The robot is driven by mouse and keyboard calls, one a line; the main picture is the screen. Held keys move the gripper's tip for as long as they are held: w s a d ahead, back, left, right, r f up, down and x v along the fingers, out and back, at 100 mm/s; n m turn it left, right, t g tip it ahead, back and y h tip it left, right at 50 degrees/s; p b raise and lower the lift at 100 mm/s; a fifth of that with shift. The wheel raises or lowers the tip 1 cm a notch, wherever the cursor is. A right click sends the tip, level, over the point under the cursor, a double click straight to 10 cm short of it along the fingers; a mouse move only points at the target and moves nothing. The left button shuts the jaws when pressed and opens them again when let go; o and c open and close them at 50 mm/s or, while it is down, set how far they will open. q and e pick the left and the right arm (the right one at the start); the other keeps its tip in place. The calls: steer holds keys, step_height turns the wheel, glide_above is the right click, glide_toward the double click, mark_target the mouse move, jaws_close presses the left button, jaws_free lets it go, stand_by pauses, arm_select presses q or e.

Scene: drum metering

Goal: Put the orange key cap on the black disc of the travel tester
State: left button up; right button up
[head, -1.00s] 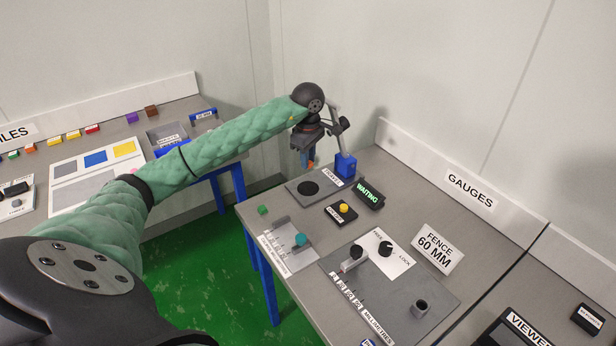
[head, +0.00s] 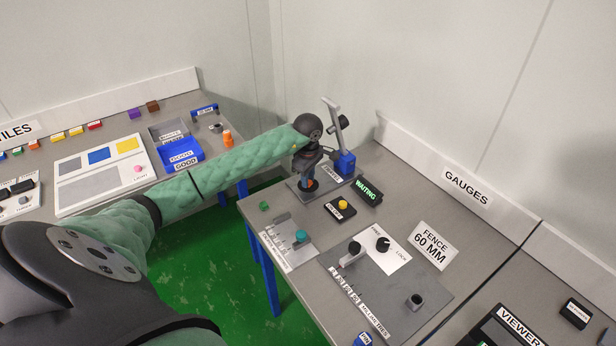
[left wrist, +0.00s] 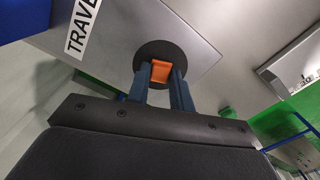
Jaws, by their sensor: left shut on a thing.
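My left gripper (left wrist: 162,85) is shut on the orange key cap (left wrist: 161,71) in the left wrist view. The cap sits between the fingertips, over the black disc (left wrist: 147,53) of the travel tester (left wrist: 190,38). I cannot tell whether the cap touches the disc. In the head view the left gripper (head: 309,187) points down at the tester plate (head: 296,191), and its fingers and wrist hide most of the black disc (head: 314,194). The tester's blue post base (head: 345,163) with a grey lever stands just behind. My right gripper is not in view.
A WAITING display (head: 367,191) and a yellow button (head: 342,205) stand in front of the tester. A small green cap (head: 264,206) lies near the table's left edge. A gauge plate (head: 385,280) fills the front.

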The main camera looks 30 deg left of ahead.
arm_select(q)
steer(key=shift+f, duration=0.1)
steer(key=o, duration=0.9)
steer(key=shift+o, duration=0.2)
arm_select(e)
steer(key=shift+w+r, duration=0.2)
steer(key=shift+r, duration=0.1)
